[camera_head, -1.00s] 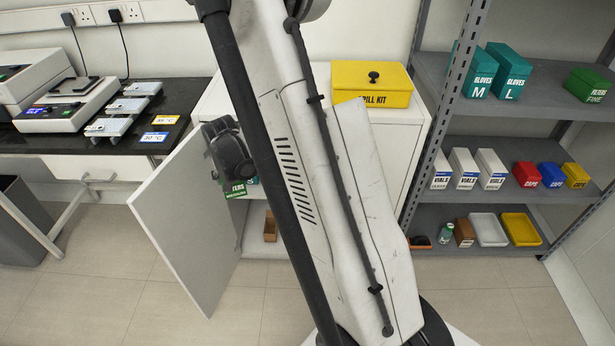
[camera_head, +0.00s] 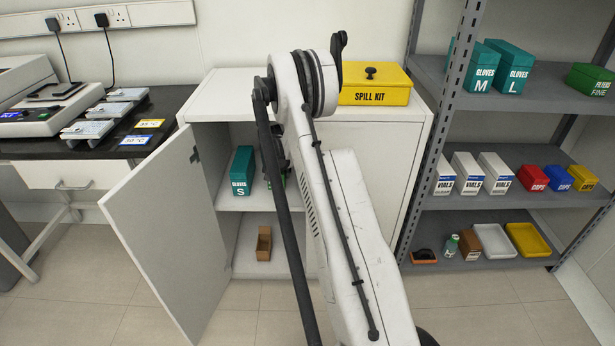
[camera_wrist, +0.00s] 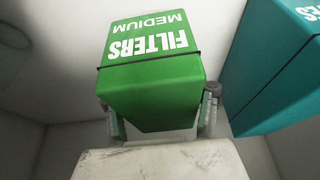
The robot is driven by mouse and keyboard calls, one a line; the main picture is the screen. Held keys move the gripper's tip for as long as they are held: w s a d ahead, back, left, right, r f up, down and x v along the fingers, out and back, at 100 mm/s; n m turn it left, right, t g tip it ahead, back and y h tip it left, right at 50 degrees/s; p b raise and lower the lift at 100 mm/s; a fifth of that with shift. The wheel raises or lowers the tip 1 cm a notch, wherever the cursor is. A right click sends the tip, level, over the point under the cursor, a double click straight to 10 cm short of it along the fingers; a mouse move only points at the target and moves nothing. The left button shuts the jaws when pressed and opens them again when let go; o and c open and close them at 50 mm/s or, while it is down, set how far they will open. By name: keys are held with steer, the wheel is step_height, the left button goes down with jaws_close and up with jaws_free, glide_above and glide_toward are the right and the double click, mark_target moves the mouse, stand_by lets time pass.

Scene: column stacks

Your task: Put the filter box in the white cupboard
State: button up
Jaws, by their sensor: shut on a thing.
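The green filter box, marked FILTERS MEDIUM (camera_wrist: 152,62), is between the fingers of my gripper (camera_wrist: 160,118) in the wrist view. My gripper is shut on it. In the head view my arm hides most of the gripper and box; only a green sliver shows inside the white cupboard (camera_head: 374,165), at upper-shelf level. The cupboard door (camera_head: 165,235) stands open to the left. A teal GLOVES S box (camera_head: 242,171) stands on the upper shelf, left of the filter box. It also shows close beside the filter box in the wrist view (camera_wrist: 275,65). I cannot tell whether the filter box touches the shelf.
A small brown box (camera_head: 264,243) is in the lower compartment. A yellow spill kit (camera_head: 375,90) stands on the cupboard top. A grey rack (camera_head: 480,202) to the right holds gloves, another green filters box (camera_head: 592,80), vials, caps and trays. A black bench (camera_head: 55,148) is at left.

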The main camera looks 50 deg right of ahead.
mark_target(277, 174)
steer(key=shift+d+f, duration=0.15)
steer(key=shift+f, duration=0.2)
steer(key=shift+f+b, duration=0.8)
steer(key=shift+f, duration=0.35)
steer(key=shift+f, duration=0.1)
steer(key=o, duration=1.2)
steer(key=shift+r, duration=0.2)
steer(key=p+v, duration=0.2)
steer(key=v, duration=0.5)
steer(key=shift+r+p, duration=0.15)
steer(key=shift+p, duration=0.15)
